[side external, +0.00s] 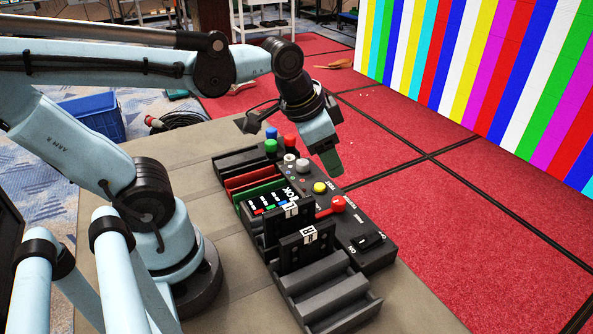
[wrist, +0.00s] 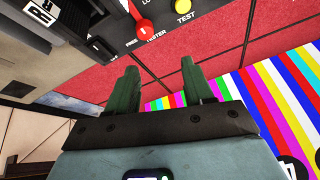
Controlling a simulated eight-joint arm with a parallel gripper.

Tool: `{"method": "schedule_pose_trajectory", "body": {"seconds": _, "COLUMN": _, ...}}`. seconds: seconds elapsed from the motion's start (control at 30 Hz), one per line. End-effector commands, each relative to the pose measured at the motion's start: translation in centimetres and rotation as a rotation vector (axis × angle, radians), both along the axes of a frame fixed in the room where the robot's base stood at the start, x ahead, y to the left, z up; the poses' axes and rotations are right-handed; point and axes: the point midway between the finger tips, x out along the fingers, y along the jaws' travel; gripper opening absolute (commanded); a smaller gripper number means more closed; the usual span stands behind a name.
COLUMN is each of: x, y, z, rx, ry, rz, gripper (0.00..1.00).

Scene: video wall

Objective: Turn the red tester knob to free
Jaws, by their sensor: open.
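The red tester knob (side external: 338,203) sits on the black control panel, with a red bar reaching left from it. In the wrist view the knob (wrist: 145,26) is at the top, its bar running up and left past the picture edge. Small labels beside it seem to read FREE and TESTER, and a cut-off one starts with LO. The bar lies on the LO side, away from FREE. My gripper (side external: 331,160) hangs tilted above the panel's far right edge, behind the knob and apart from it. In the wrist view its green fingers (wrist: 160,82) are spread and empty.
A yellow TEST button (side external: 320,187) is close to the knob. A black rocker switch (side external: 370,241) is at the panel's near end. Upright black modules (side external: 303,243) stand in the rack on the left. The red floor lies beyond.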

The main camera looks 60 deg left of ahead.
Motion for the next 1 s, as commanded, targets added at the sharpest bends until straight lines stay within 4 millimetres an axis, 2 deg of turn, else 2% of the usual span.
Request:
{"method": "schedule_pose_trajectory", "body": {"seconds": 0.2, "x": 1.7, "y": -0.9, "z": 1.6, "rx": 0.121, "ry": 0.245, "rz": -0.376, "gripper": 0.57}}
{"method": "schedule_pose_trajectory", "body": {"seconds": 0.4, "x": 2.5, "y": -1.4, "z": 2.3, "rx": 0.155, "ry": 0.383, "rz": -0.617, "gripper": 0.57}}
{"method": "schedule_pose_trajectory", "body": {"seconds": 0.67, "x": 2.7, "y": -1.5, "z": 1.7, "rx": 0.160, "ry": 0.420, "rz": -0.687, "gripper": 0.57}}
{"method": "schedule_pose_trajectory", "body": {"seconds": 1.0, "x": 2.6, "y": -1.5, "z": -2.9, "rx": 0.159, "ry": 0.417, "rz": -0.685, "gripper": 0.57}}
